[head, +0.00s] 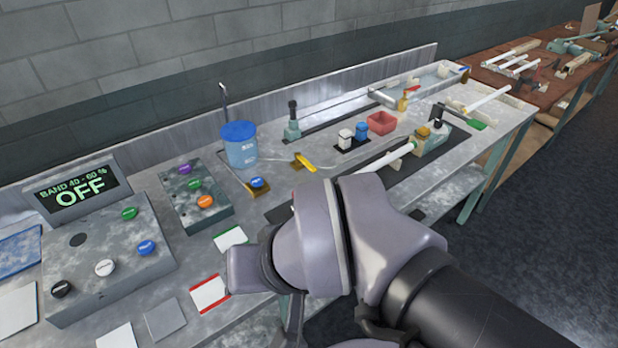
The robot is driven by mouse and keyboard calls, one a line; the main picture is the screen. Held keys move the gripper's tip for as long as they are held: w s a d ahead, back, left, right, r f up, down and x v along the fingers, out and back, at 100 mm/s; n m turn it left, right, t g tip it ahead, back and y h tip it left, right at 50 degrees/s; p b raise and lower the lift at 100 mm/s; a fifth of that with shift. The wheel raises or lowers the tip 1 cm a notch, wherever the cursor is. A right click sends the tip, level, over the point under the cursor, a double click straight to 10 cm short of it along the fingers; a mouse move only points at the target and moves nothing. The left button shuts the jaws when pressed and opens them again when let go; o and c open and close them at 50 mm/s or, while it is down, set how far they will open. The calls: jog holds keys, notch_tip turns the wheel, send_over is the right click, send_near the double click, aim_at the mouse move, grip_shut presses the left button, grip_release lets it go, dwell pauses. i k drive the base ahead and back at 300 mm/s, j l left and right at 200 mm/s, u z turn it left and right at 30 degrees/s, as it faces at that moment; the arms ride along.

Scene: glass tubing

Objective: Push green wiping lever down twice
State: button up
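No part is clearly recognisable as the green wiping lever. A teal stand with an upright black handle (292,122) is at the middle back of the bench. A flat green piece (475,124) lies at the right end, beside a greenish fixture with a black upright part (430,138). A white tube with a green end (388,158) lies just left of that fixture. My arm covers the front middle of the bench, and my gripper does not show.
The metal bench (330,135) holds a blue-lidded container (240,145), a red bin (381,122), a yellow lever (304,163) and a button box (196,195). Dark floor is open at right.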

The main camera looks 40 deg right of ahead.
aim_at(477, 125)
jog(key=z, duration=2.1)
